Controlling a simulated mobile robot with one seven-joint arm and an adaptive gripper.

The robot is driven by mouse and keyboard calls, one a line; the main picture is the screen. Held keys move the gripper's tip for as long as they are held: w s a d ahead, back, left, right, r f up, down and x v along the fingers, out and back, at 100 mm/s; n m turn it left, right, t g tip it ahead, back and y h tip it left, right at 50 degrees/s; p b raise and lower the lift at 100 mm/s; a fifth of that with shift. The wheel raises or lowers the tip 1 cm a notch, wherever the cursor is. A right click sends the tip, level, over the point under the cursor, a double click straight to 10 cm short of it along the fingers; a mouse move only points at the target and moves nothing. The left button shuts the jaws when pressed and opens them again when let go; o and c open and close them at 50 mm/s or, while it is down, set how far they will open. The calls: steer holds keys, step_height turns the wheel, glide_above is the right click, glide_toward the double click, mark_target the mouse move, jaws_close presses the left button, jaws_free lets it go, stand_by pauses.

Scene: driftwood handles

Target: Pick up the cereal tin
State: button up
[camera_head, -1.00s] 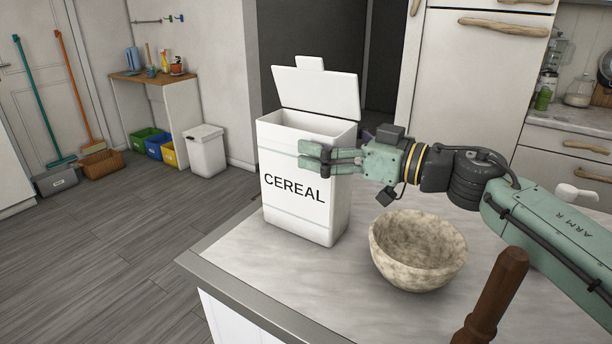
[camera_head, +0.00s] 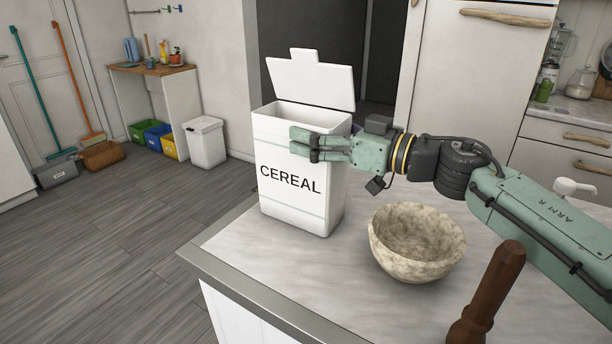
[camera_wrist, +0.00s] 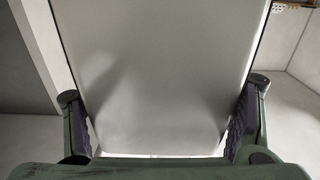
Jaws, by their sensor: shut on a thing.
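The cereal tin (camera_head: 287,208) is a tall white box marked CEREAL, with its hinged lid (camera_head: 318,82) standing open at the back. It is upright at the left end of the counter; I see no clear gap under it. My gripper (camera_head: 314,147) reaches in from the right and is shut on the tin's upper part, across its front and right side. In the wrist view, the tin's pale wall (camera_wrist: 160,75) fills the space between the two fingers of my gripper (camera_wrist: 163,100), with purple pads against its sides.
A speckled stone bowl (camera_head: 417,245) sits on the counter (camera_head: 290,262) just right of the tin, below my arm. A brown wooden handle-like object (camera_head: 490,295) stands at the front right. The counter's left edge is close to the tin, with open floor beyond.

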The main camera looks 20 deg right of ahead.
steer(key=c, duration=1)
